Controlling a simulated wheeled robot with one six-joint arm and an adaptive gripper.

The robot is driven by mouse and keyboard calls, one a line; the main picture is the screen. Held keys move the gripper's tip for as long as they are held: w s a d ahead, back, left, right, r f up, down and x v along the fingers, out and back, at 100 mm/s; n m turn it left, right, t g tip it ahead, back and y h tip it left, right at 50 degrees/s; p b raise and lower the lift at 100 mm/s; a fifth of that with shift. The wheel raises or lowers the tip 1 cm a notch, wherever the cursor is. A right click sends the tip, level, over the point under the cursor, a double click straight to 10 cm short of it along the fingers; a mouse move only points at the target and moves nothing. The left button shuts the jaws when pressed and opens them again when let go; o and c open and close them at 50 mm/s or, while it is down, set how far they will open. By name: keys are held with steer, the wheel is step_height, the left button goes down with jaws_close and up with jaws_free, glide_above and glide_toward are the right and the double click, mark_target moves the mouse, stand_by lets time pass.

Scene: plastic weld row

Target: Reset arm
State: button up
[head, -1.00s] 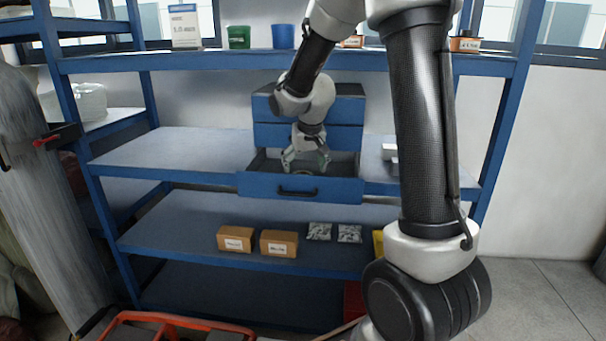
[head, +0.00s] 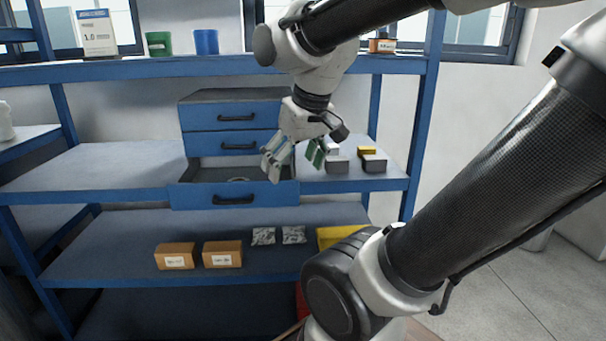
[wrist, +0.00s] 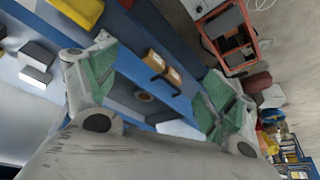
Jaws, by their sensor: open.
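My gripper (head: 293,158) is open and empty, with green pads on its fingers. In the head view it hangs in front of the blue drawer unit (head: 229,97), above and to the right of the pulled-out bottom drawer (head: 240,196). A ring-like round thing (head: 238,180) lies inside that drawer; it also shows in the wrist view (wrist: 144,96) between my fingers, some way off. In the wrist view both fingers (wrist: 155,95) are spread wide apart. The upper two drawers are shut.
Grey and yellow small boxes (head: 373,163) stand on the shelf right of the drawer. Cardboard boxes (head: 175,256), silvery bags (head: 263,236) and a yellow bin (head: 339,236) are on the lower shelf.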

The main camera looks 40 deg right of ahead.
steer(key=s, duration=0.2)
steer(key=s+f, duration=0.1)
steer(key=s, duration=0.1)
steer(key=shift+s+a, duration=0.15)
steer(key=shift+c, duration=0.3)
stand_by(0.6)
